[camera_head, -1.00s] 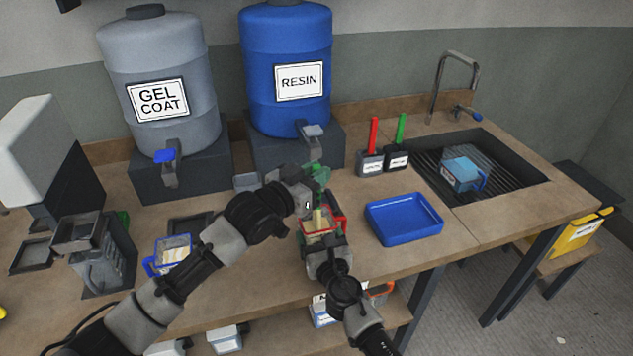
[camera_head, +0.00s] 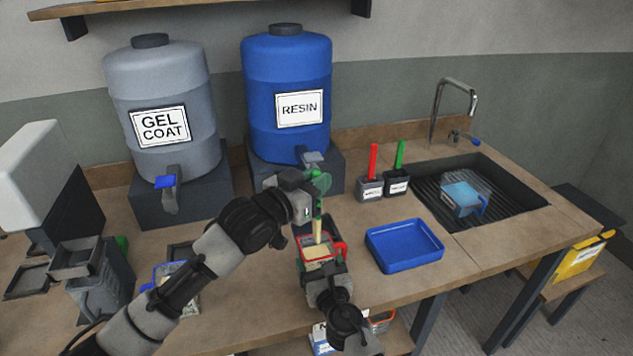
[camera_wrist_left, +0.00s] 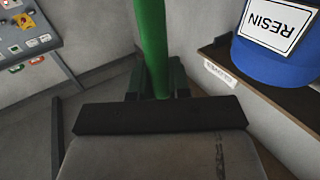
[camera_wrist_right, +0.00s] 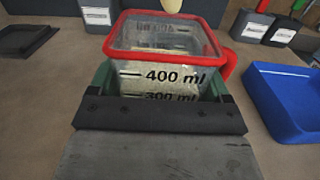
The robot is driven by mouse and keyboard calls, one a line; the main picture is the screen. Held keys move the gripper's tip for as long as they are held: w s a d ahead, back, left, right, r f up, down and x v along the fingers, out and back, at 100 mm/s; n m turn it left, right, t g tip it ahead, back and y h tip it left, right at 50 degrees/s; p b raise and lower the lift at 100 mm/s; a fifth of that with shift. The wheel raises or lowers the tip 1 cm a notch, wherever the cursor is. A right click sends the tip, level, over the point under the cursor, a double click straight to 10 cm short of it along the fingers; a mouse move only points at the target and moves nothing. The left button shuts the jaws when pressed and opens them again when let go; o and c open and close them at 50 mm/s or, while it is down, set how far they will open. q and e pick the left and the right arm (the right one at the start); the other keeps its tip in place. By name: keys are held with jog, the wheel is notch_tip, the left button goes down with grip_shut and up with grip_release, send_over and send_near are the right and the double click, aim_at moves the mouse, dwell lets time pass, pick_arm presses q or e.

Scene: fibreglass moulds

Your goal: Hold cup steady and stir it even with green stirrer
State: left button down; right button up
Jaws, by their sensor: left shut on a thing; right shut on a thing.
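The cup (camera_head: 304,240) is clear with a red rim and red handle, and stands upright at the middle of the bench. My right gripper (camera_head: 322,268) is shut on it from the near side. The right wrist view shows the cup (camera_wrist_right: 162,82) with pale contents and volume marks. My left gripper (camera_head: 312,190) is shut on the green stirrer (camera_head: 318,228), whose pale lower part points down over the cup. Its rounded pale end (camera_wrist_right: 172,5) appears above the contents in the right wrist view. The green handle (camera_wrist_left: 153,50) stands between the left fingers in the left wrist view.
An empty blue tray (camera_head: 404,246) lies right of the cup. Holders with a red stick (camera_head: 373,160) and a green stick (camera_head: 400,155) stand behind it. A blue container (camera_head: 463,195) is in the sink. Gel coat (camera_head: 160,120) and resin (camera_head: 287,80) drums stand behind.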

dwell(0.3)
pick_arm(q)
jog(key=shift+r, duration=2.5)
pick_arm(e)
jog(key=o, duration=1.1)
jog(key=v, duration=1.2)
pick_arm(q)
jog(key=shift+f, duration=0.1)
pick_arm(e)
jog(key=shift+s, duration=0.1)
